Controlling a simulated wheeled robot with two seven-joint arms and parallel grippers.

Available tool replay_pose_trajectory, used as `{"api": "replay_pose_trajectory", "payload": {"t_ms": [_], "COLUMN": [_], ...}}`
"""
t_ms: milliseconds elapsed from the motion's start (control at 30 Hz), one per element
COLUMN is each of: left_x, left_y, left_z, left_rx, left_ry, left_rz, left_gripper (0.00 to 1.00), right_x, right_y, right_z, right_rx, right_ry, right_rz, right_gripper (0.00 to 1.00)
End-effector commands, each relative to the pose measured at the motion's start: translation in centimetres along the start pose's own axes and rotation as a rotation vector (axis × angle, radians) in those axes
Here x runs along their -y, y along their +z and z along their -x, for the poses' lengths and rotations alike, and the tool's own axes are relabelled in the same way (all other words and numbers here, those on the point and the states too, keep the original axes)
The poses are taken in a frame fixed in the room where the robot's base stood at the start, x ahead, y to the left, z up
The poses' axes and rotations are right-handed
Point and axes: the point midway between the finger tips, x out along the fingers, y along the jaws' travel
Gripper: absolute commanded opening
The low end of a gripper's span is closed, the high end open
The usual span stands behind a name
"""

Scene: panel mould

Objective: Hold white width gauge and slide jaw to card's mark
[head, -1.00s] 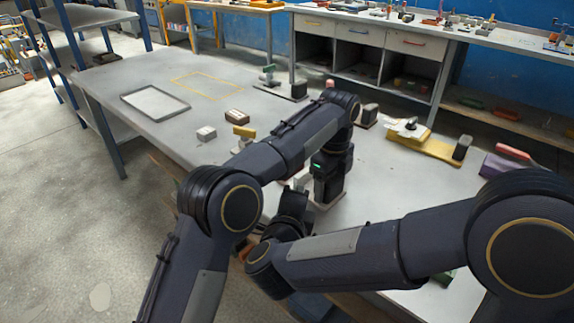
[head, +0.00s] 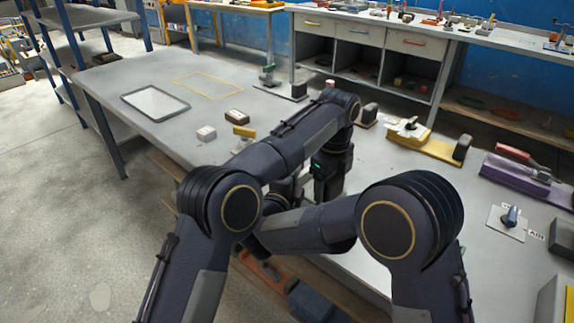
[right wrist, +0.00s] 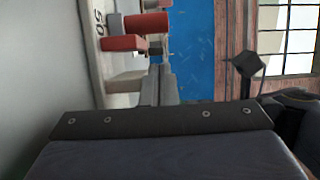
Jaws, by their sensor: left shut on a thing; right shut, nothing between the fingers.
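My left gripper (head: 330,174) points down at the near edge of the workbench, in the middle of the head view. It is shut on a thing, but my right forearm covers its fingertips. The white width gauge and its jaw are hidden there. My right gripper is shut and empty, and its fingers (right wrist: 160,84) show together in the right wrist view. In the head view it is behind my own arm links, close to the left gripper. A pale strip marked "50" (right wrist: 99,22) stands beyond the fingers in the right wrist view; I cannot tell whether it is the card.
The workbench (head: 120,73) holds a grey-rimmed tray (head: 155,117), a white block (head: 206,133), a yellow block (head: 244,131), a yellow fixture (head: 428,145) and a purple fixture (head: 522,178). Red pieces (right wrist: 148,25) stand beyond my right fingers. The bench's far left is mostly free.

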Motion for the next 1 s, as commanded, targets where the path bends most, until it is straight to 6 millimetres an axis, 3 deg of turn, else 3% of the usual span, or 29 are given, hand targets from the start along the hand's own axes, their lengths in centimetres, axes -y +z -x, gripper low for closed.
{"api": "replay_pose_trajectory", "payload": {"t_ms": [200,667,1000], "left_x": [0.0,0.0,0.0], "left_y": [0.0,0.0,-0.1], "left_z": [0.0,0.0,0.0], "left_rx": [0.000,0.000,0.000], "left_ry": [0.000,0.000,0.000], "left_rz": [0.000,-0.001,0.000], "left_gripper": [0.29,0.29,0.29], "right_x": [-0.1,-0.1,-0.1], "right_y": [2.2,2.8,4.7], "right_z": [-1.8,-2.2,-3.0], "right_rx": [0.003,0.004,0.004], "right_ry": [0.000,0.001,0.001], "right_rz": [0.000,0.000,0.001], "right_gripper": [0.00,0.00,0.00]}}
